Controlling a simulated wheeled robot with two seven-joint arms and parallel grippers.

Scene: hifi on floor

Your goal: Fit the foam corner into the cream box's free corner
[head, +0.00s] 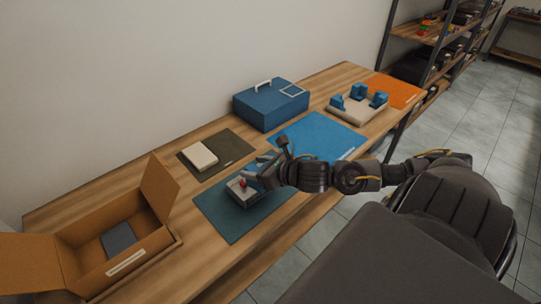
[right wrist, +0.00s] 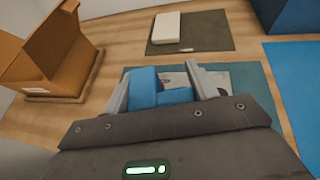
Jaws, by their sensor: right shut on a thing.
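The cream box (head: 358,112) stands at the far end of the table with its top open. Blue foam corners sit in its left, back and right corners; its near corner shows bare. My right gripper (head: 258,172) is over the teal mat, shut on a blue foam corner, which shows between its fingers in the right wrist view (right wrist: 146,88). My left gripper is out of view.
An open cardboard box (head: 117,245) holding a dark slab stands at the left. A cream block (head: 199,157) lies on an olive mat. A blue case (head: 270,105) stands at the back. The blue mat (head: 318,136) is clear, between my gripper and the cream box.

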